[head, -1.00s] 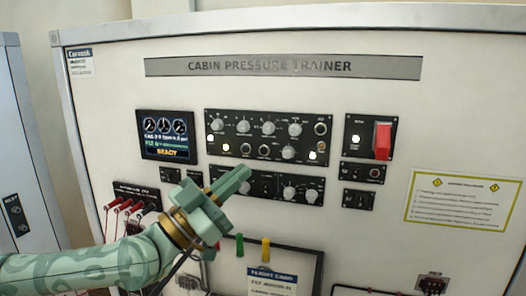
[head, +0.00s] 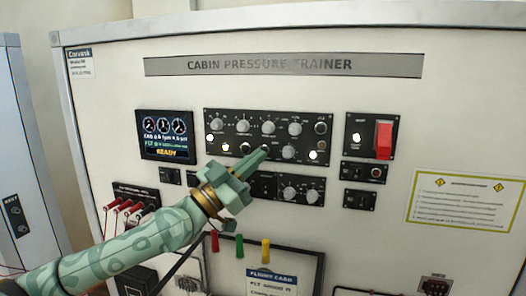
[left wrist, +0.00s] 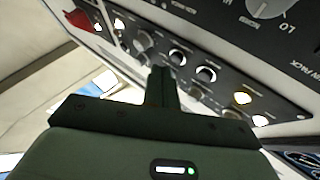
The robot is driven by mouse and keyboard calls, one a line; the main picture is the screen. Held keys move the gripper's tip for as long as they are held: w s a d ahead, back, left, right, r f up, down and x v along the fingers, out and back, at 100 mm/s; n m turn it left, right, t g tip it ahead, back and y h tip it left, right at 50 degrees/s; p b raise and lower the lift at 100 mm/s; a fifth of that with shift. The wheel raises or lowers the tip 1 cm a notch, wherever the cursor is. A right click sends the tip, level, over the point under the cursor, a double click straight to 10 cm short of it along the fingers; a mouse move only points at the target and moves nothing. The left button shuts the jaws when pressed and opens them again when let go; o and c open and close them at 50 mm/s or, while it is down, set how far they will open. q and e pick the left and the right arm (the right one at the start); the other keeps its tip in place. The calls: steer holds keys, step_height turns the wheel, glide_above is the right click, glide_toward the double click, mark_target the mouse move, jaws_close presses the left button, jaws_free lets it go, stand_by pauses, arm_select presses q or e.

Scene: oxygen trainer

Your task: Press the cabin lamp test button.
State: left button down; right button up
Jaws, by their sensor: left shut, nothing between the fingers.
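The upper black control panel (head: 268,137) carries knobs, lit lamps and small round buttons. Its labels are too small to read, so I cannot tell which control is the cabin lamp test button. A round button (head: 246,149) shows in the lower row; the spot to its right is hidden by my fingertips. My left gripper (head: 262,152) is shut and empty, its tip in front of that lower row. In the left wrist view its fingers (left wrist: 160,80) point at the panel near two ringed round buttons (left wrist: 206,74). Contact cannot be told. My right gripper is out of view.
A lower knob panel (head: 300,191) sits just beneath. A display (head: 166,135) is to the left and a red guarded switch (head: 383,139) to the right. Red-handled levers (head: 124,206) and coloured tabs (head: 239,246) lie lower.

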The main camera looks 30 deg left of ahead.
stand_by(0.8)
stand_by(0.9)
arm_select(q)
steer(key=shift+w+a, duration=0.1)
steer(key=shift+w, duration=0.35)
steer(key=shift+w+a, duration=0.15)
steer(key=shift+w, duration=0.2)
stand_by(0.9)
steer(key=shift+p, duration=0.35)
steer(key=shift+s+d+p, duration=0.2)
steer(key=shift+s+p, duration=0.35)
steer(key=shift+s, duration=0.2)
